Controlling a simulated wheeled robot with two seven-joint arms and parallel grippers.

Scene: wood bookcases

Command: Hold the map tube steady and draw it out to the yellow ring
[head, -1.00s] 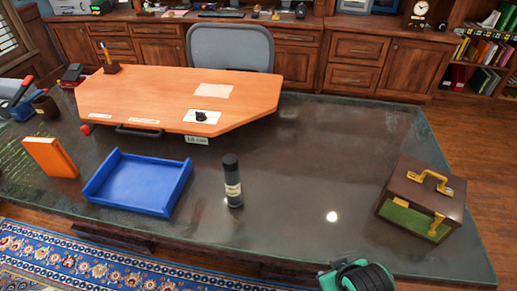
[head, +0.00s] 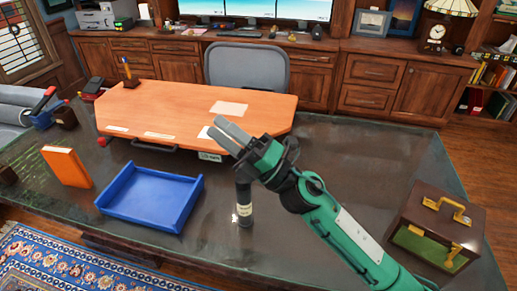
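The map tube (head: 245,213) is a dark upright cylinder with a pale label, standing on the dark desk top to the right of the blue tray. My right gripper (head: 215,126) is in front of its upper part in the picture and hides its cap. The two grey fingers point up and left, past the tube, and hold nothing that I can see. They lie close together in this view, and I cannot tell whether they are apart. I see no yellow ring on the visible part of the tube. My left gripper is out of view.
A blue tray (head: 150,198) and an orange book (head: 67,168) are left of the tube. An orange-brown board (head: 170,100) lies behind. A brown case (head: 433,228) with brass handles stands at the right. The desk (head: 375,165) is clear between board and case.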

